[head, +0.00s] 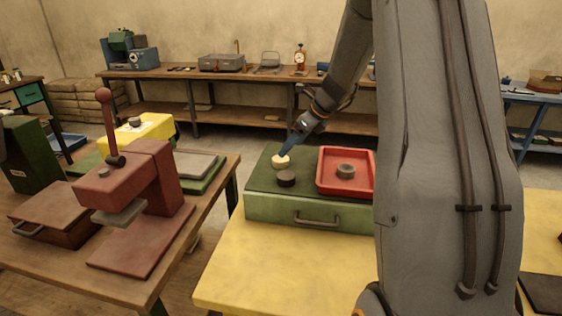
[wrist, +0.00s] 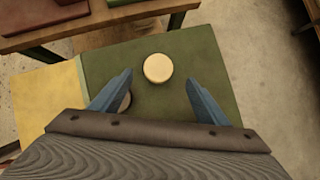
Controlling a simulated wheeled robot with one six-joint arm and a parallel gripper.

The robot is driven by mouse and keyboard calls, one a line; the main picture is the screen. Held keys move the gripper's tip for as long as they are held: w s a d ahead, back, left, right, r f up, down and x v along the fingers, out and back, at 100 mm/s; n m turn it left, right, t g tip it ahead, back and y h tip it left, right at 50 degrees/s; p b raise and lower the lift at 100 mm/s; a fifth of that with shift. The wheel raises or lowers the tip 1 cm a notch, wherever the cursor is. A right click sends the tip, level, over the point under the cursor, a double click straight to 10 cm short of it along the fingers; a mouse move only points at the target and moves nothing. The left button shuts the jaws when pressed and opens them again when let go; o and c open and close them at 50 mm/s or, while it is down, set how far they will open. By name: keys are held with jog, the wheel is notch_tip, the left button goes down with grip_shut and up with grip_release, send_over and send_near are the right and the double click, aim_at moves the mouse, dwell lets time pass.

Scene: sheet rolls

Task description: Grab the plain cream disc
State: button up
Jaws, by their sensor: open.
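The plain cream disc (head: 281,161) sits on the dark green top of a green box (head: 262,178) in the head view. In the wrist view the cream disc (wrist: 158,68) lies just beyond the open fingertips, roughly between their lines. My gripper (wrist: 160,80) is open and empty, with one blue finger on each side. In the head view my gripper (head: 288,150) is right at the disc, above or behind it; I cannot tell if they touch. A dark disc (head: 286,178) sits close in front of the cream one; in the wrist view the left finger partly hides it.
A red tray (head: 326,188) holding a grey ring-like piece (head: 346,171) stands on the box's right side. The box rests on a yellow table (head: 270,270). A red press (head: 140,200) stands on a wooden bench at the left. The box top left of the discs is clear.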

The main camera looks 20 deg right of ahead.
aim_at(281, 162)
jog(key=shift+p+x, duration=1)
jog(key=shift+x, duration=2.5)
jog(key=shift+s, duration=0.15)
jog(key=shift+c, duration=0.2)
jog(key=c, duration=1.1)
